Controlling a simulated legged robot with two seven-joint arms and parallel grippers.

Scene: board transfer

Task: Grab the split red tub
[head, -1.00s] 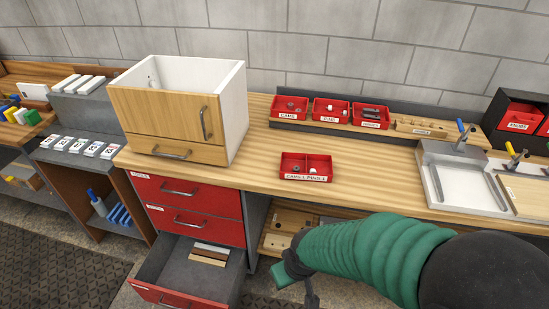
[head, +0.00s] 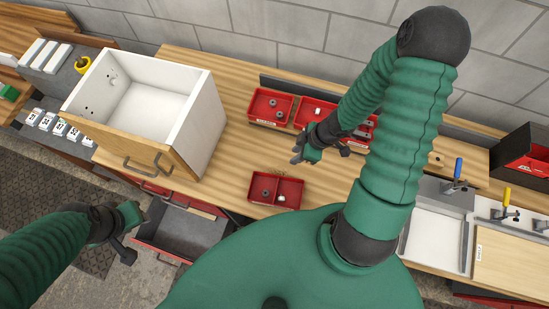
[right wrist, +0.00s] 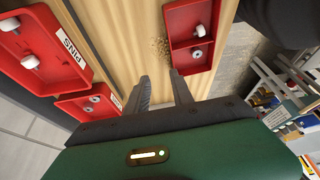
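The split red tub (head: 275,190) sits on the wooden bench top near its front edge. A divider parts it into two compartments, with small round pieces inside. It also shows at the top of the right wrist view (right wrist: 212,14). My right gripper (head: 304,157) is above the bench, just behind the tub in the head view. In the right wrist view its fingers (right wrist: 161,82) are apart with nothing between them, the right finger close to the tub's near end. My left gripper (head: 131,250) is low at the left, by the open drawer; its fingers are too small to judge.
Red tubs (head: 270,106) stand along the back, partly hidden by my right arm; one is labelled PINS (right wrist: 30,44) in the wrist view. A white box with a wooden front (head: 140,110) stands left. A drawer (head: 185,232) is open below. Clamps (head: 457,175) are at right.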

